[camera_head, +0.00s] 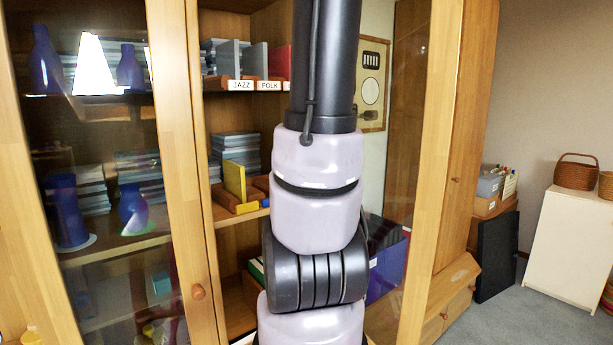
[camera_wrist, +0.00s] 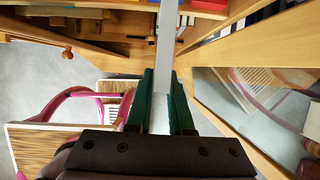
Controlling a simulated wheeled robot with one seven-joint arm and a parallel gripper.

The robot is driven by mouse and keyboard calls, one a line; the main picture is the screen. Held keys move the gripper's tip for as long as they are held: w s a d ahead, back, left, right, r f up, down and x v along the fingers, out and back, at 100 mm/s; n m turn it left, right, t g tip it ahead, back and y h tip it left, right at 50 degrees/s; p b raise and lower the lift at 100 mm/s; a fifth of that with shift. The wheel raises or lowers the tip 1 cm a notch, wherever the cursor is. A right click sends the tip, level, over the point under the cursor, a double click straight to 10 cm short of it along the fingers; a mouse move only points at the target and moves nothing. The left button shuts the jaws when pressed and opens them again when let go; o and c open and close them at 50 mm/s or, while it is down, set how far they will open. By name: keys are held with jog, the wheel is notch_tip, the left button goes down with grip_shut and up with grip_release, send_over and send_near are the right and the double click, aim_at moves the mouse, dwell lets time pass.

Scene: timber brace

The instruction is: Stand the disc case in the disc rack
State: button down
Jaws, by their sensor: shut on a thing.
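In the wrist view my gripper (camera_wrist: 163,78) has its two green fingers closed on a thin pale grey case (camera_wrist: 166,45), seen edge-on. The case extends past the fingertips toward the shelving at the top of the view. In the head view my arm hides the gripper and the held case. A brown disc rack (camera_head: 240,85) with labels JAZZ and FOLK stands on the upper shelf, holding several grey cases and a red one. Another brown rack piece (camera_head: 226,198) with an upright yellow case (camera_head: 234,180) is on the shelf below. I cannot tell whether the held case touches a rack.
A glass door (camera_head: 110,230) with a wooden frame and knob (camera_head: 198,292) is at the left. A wooden post (camera_head: 432,150) stands right of my arm. Blue box files (camera_head: 388,268) sit low. A pink chair frame (camera_wrist: 70,98) stands on the floor in the wrist view.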

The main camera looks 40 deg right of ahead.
jog(key=shift+w+d+f, duration=0.2)
jog(key=shift+w+f, duration=0.45)
jog(key=shift+w, duration=2.2)
jog(key=shift+w+d+f, duration=0.15)
jog(key=shift+w+f, duration=0.55)
jog(key=shift+w, duration=2.1)
jog(key=shift+w+d+f, duration=0.2)
jog(key=shift+w+f, duration=0.45)
jog(key=shift+w, duration=2.2)
jog(key=c, duration=0.7)
grip_release()
jog(key=shift+c, duration=0.2)
jog(key=shift+r, duration=0.1)
